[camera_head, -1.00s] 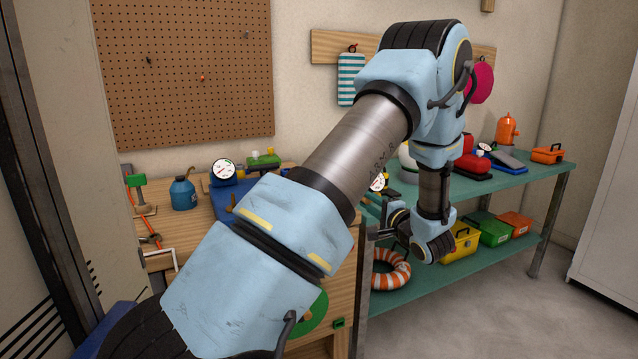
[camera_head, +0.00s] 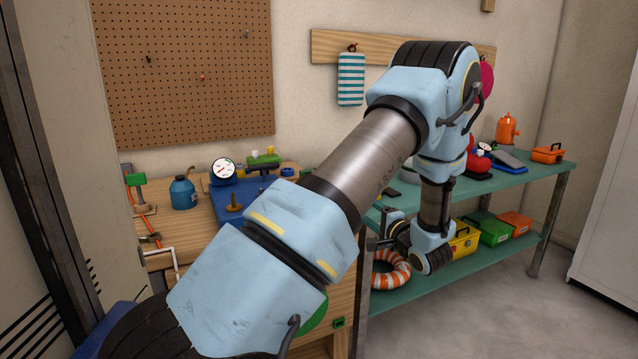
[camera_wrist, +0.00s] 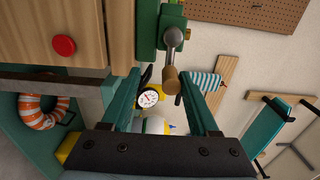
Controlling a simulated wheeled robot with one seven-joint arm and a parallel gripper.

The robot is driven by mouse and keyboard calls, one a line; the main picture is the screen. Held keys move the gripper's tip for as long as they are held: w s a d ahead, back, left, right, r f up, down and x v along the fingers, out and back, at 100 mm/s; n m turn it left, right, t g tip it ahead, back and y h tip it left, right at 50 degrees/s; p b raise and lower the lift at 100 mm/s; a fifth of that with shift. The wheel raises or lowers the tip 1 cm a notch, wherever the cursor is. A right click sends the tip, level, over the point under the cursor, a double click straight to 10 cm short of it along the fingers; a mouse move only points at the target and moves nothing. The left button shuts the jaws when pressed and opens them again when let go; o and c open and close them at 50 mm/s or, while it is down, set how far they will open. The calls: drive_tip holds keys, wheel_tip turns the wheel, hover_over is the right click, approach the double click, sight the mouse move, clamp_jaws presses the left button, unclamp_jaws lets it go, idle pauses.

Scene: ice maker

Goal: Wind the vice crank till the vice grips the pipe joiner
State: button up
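The vice crank shows in the wrist view as a grey metal arm with a ball end and a brown wooden handle (camera_wrist: 171,80). It is joined to the green vice body (camera_wrist: 146,28) at the top. My gripper (camera_wrist: 160,76) is open, with its two teal fingers apart. The crank handle appears between the fingertips, closer to the right finger; I cannot tell if it touches. In the head view my gripper is at the end of my arm, mostly hidden beside the bench. The vice jaws and the pipe joiner are not identifiable in either view.
The wooden bench (camera_head: 195,228) carries a blue mat, a blue can (camera_head: 183,193) and a gauge (camera_head: 223,170). A teal shelf (camera_head: 522,175) with toolboxes and a striped ring (camera_head: 390,275) stands to the right. Floor at lower right is clear.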

drive_tip(key=p+v, duration=0.2)
drive_tip(key=v, duration=0.5)
idle(0.3)
